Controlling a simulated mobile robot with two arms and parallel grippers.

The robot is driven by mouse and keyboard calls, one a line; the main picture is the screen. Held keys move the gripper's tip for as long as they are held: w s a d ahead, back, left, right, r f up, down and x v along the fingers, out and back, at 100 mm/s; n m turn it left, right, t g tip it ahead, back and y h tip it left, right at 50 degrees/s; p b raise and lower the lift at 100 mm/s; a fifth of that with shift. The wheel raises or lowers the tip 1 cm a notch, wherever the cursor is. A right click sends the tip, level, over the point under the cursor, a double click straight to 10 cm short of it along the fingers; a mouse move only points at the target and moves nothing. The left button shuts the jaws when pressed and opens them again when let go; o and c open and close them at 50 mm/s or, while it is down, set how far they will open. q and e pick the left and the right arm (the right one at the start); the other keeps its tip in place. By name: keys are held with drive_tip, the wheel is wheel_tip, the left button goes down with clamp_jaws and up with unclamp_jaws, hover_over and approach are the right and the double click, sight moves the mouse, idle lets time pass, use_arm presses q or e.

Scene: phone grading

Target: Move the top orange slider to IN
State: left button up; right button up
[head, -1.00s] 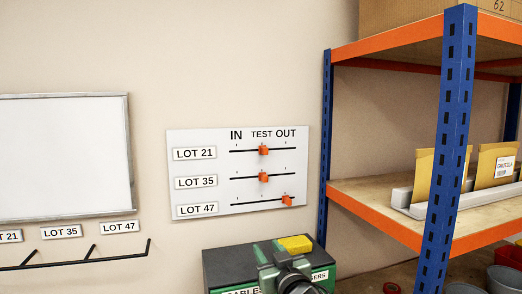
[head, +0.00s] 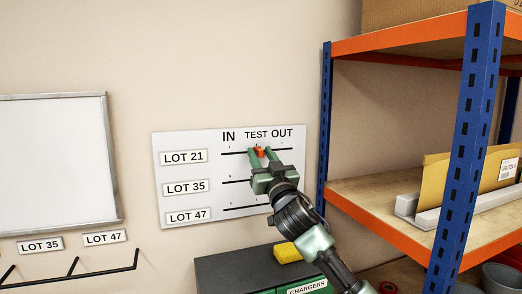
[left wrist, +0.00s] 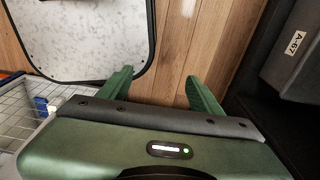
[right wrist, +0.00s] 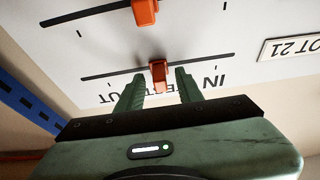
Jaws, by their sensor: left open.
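The white slider board (head: 190,143) hangs on the wall, with IN, TEST and OUT along its top. The top orange slider (head: 260,151), in the LOT 21 row, stands at the TEST mark. My right gripper (head: 261,154) is in front of it, one finger on each side. In the right wrist view, which shows the board upside down, the top slider (right wrist: 158,75) lies between the open fingers, with gaps visible. The middle slider (right wrist: 145,12) shows there too. My right gripper and arm hide the lower two sliders in the head view. My left gripper (left wrist: 160,82) is open and empty, away from the board.
A blue and orange shelf rack (head: 395,225) stands right of the board. A dark cabinet (head: 235,270) with a yellow object (head: 287,253) is below. A whiteboard (head: 50,160) and black hooks (head: 75,270) are at left. Wall around the board's left is clear.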

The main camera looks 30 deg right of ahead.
drive_tip(key=shift+r, duration=0.1)
drive_tip(key=shift+s, duration=0.15)
clamp_jaws()
use_arm(q)
drive_tip(key=shift+w+r, duration=0.1)
drive_tip(key=shift+w, duration=0.4)
idle(0.8)
